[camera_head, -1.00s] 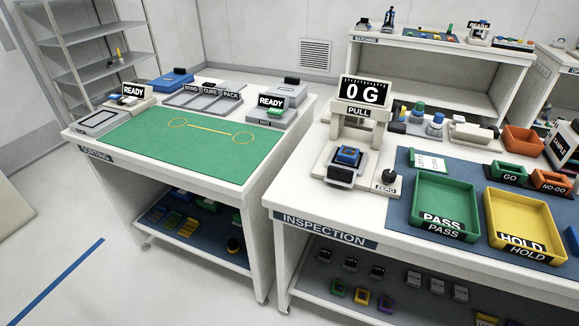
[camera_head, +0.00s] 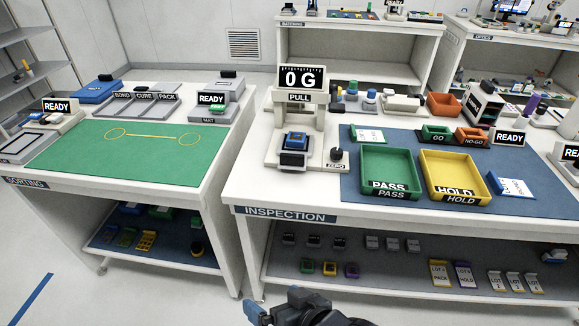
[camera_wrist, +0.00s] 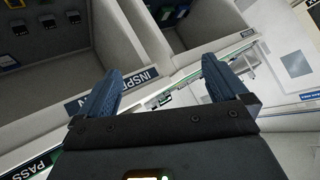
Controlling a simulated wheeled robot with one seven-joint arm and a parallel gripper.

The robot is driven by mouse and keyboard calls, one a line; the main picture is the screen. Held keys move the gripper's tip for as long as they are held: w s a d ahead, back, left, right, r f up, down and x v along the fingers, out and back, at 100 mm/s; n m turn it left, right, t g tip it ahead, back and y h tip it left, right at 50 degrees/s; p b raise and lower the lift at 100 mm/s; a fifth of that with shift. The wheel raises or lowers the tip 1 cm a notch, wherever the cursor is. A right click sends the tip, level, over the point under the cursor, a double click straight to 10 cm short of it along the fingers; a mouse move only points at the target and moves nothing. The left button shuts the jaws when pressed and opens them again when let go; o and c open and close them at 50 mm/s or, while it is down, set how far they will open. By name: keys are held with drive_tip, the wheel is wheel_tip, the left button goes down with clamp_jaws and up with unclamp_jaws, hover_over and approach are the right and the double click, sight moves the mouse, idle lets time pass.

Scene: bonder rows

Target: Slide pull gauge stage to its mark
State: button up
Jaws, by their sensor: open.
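The pull gauge (camera_head: 302,110) stands on the inspection bench (camera_head: 400,212), with a display reading "0 G" and a "PULL" label. Its stage (camera_head: 294,157) sits low at the front of the gauge, a dark block carrying a blue piece with an orange-brown centre. A mark for the stage is too small to make out. My gripper shows at the bottom of the head view (camera_head: 285,308), in front of and below the bench, well away from the stage. In the wrist view my gripper's two blue fingers (camera_wrist: 160,90) are spread apart with nothing between them.
A "ZERO" button block (camera_head: 337,156) stands right of the stage. A green PASS tray (camera_head: 391,165) and a yellow HOLD tray (camera_head: 453,172) lie on the blue mat. The sorting bench with its green mat (camera_head: 130,150) stands at left, with a gap between benches.

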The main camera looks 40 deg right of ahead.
drive_tip(key=w+d+r+m+g, duration=0.15)
drive_tip(key=w+d, duration=0.25)
drive_tip(key=w, duration=0.4)
drive_tip(key=w+d+m+g, duration=0.1)
drive_tip(key=w+d+g, duration=0.1)
drive_tip(key=w+d, duration=0.5)
drive_tip(key=w+d+r, duration=0.2)
drive_tip(key=w+d+r+g+h, duration=0.1)
drive_tip(key=w+d, duration=0.1)
drive_tip(key=d, duration=0.1)
drive_tip(key=w+d+r+m+g+h, duration=0.1)
drive_tip(key=w+d+r, duration=0.1)
drive_tip(key=shift+w+d+r, duration=0.15)
drive_tip(key=shift+w+r, duration=0.2)
drive_tip(key=shift+w, duration=0.05)
wheel_tip(320, 180, up, 6)
drive_tip(key=m+g+h, duration=0.1)
drive_tip(key=m+g, duration=0.1)
hover_over(292, 155)
drive_tip(key=s+a, duration=0.2)
drive_tip(key=shift+n+h, duration=0.25)
drive_tip(key=shift+h, duration=0.05)
drive_tip(key=shift+p+x, duration=0.45)
drive_tip(key=shift+x, duration=3.6)
drive_tip(key=shift+a, duration=0.15)
